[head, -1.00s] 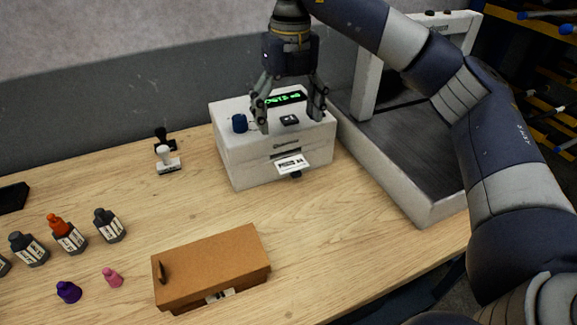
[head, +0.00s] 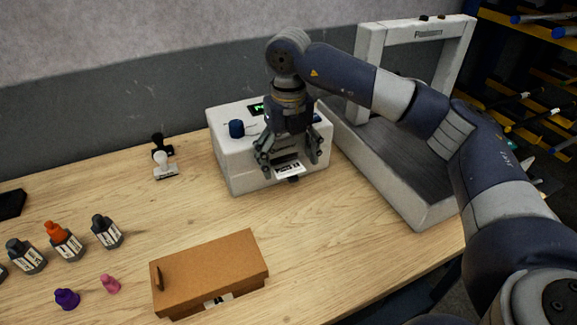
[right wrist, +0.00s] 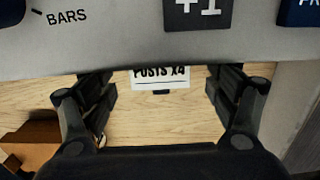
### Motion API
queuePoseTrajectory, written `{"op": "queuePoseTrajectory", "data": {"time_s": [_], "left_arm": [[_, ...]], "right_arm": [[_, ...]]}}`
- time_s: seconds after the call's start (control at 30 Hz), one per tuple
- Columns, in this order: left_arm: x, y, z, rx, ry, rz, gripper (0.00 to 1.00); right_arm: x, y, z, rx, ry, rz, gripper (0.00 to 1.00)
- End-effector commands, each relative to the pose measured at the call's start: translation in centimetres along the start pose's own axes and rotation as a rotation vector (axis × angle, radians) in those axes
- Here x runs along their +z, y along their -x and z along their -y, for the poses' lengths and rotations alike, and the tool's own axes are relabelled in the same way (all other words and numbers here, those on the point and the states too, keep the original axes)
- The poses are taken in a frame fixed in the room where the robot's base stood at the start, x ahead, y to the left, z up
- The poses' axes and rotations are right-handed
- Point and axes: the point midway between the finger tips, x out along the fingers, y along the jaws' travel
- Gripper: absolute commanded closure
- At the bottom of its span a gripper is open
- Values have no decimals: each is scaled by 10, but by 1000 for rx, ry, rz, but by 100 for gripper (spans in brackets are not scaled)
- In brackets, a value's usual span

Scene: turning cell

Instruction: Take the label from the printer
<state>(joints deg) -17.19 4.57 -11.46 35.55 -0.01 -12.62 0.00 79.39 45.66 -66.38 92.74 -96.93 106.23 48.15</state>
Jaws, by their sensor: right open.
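The white label printer (head: 232,160) stands at the back of the wooden table. A printed white label (head: 290,171) sticks out of its front slot. My right gripper (head: 287,170) is open in front of the printer, with its fingers to either side of the label. In the right wrist view the label (right wrist: 160,77) shows between the open fingers (right wrist: 160,100), apart from both, and reads "POSTS X4". The label's upper part is hidden there by the printer's top edge (right wrist: 150,50). My left gripper is not in view.
A white-framed machine with a dark bed (head: 400,160) stands right of the printer. A brown box (head: 212,270) lies at the front.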

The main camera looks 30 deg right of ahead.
Motion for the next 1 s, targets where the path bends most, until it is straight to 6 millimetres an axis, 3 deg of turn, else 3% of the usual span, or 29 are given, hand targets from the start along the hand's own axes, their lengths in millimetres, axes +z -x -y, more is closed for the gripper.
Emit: {"op": "queuePoseTrajectory", "data": {"time_s": [0.97, 1.0], "left_arm": [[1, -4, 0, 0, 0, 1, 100], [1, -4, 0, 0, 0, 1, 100]], "right_arm": [[0, -6, 0, 1, 0, 0, 18], [0, -6, 0, 1, 0, 0, 25]]}}
